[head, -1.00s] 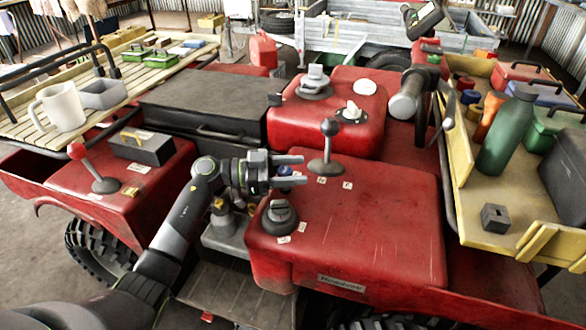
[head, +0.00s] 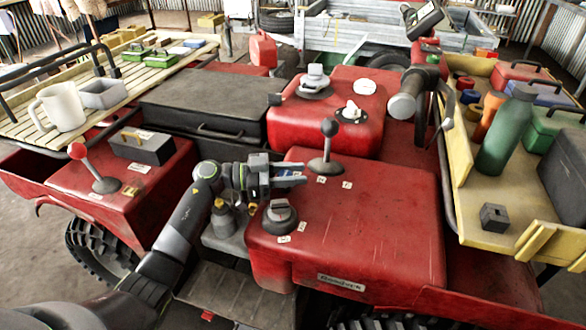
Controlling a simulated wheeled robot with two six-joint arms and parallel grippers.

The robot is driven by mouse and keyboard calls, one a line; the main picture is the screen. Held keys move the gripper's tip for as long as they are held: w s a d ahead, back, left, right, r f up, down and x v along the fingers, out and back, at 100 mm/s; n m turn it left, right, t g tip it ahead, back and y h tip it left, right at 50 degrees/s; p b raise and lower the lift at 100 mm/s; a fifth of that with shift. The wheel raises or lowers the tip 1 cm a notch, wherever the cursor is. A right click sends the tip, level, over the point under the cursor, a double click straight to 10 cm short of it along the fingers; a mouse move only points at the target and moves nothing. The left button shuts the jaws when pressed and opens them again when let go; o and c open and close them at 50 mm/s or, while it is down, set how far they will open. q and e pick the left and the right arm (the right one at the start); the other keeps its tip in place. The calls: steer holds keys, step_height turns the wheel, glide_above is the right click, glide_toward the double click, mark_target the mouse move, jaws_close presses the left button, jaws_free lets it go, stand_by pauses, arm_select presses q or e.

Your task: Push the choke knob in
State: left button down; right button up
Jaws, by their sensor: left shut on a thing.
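The small blue choke knob (head: 284,173) is at the left edge of the red body panel (head: 370,220), mostly hidden by my gripper; I cannot see how far it stands out. My left gripper (head: 290,174) reaches in from the left, its fingers pointing right. It is shut on the knob, one finger on the far side and one on the near side. My right gripper is not in view.
A black-topped lever (head: 328,148) stands just right of my left fingertips. A dark rotary knob (head: 280,215) sits just below them. A red-topped lever (head: 93,168) is at left. A yellow shelf (head: 505,225) with a green bottle is at right.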

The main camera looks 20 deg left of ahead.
arm_select(q)
steer(key=shift+f, duration=0.75)
steer(key=c, duration=1)
jaws_free()
steer(key=shift+a, duration=0.1)
steer(key=b+v, duration=0.1)
steer(key=v, duration=1.6)
steer(key=shift+a+b, duration=0.15)
steer(key=shift+b, duration=0.2)
